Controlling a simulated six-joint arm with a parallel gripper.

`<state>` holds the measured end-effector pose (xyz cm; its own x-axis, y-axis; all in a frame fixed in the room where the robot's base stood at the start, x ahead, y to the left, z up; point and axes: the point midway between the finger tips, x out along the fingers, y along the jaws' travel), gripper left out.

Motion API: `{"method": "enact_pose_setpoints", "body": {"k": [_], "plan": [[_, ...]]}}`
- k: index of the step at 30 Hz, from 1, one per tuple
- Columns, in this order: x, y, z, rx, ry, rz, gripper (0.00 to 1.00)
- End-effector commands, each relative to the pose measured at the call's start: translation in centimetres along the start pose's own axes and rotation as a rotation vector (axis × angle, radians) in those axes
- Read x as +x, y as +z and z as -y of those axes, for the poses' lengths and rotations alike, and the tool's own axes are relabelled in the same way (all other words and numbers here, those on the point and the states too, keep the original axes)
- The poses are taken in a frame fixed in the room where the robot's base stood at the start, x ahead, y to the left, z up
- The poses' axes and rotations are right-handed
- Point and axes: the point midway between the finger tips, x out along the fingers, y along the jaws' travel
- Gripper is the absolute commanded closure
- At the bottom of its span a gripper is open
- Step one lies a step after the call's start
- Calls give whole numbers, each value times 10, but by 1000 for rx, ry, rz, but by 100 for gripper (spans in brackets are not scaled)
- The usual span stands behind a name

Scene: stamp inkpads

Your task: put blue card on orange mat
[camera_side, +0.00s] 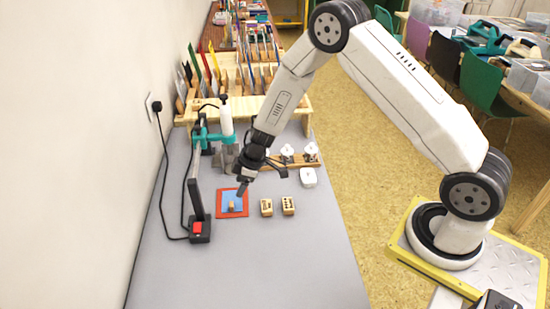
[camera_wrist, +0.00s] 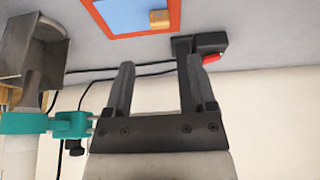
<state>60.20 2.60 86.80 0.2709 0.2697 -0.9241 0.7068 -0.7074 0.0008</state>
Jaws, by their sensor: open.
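The blue card (camera_side: 226,199) lies flat within the orange mat (camera_side: 232,216), whose red-orange border shows all around it. A small wooden block (camera_side: 232,205) sits on the card. In the wrist view the card (camera_wrist: 125,12), the mat's border (camera_wrist: 112,36) and the block (camera_wrist: 160,18) show at the top edge, partly cut off. My gripper (camera_side: 242,191) points down close to the mat's upper right part. In the wrist view my gripper (camera_wrist: 156,75) has its two fingers apart with nothing between them.
Two stamp blocks (camera_side: 266,207) (camera_side: 288,205) stand right of the mat. A teal-clamped stand (camera_side: 200,135) with a red-switched base (camera_side: 199,229) is at the left. A white-knobbed rack (camera_side: 300,160) and wooden organizer (camera_side: 245,106) stand behind. The front table is clear.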

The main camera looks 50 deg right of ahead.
Motion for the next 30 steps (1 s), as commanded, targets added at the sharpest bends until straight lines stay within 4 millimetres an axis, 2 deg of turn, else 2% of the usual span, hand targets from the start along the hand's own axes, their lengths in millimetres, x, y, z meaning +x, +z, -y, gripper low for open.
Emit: {"method": "enact_pose_setpoints", "body": {"k": [6,11,30], "plan": [[-24,0,0,1,0,-1,28],[-34,0,0,2,0,-1,28],[-37,0,0,1,-1,0,28]]}}
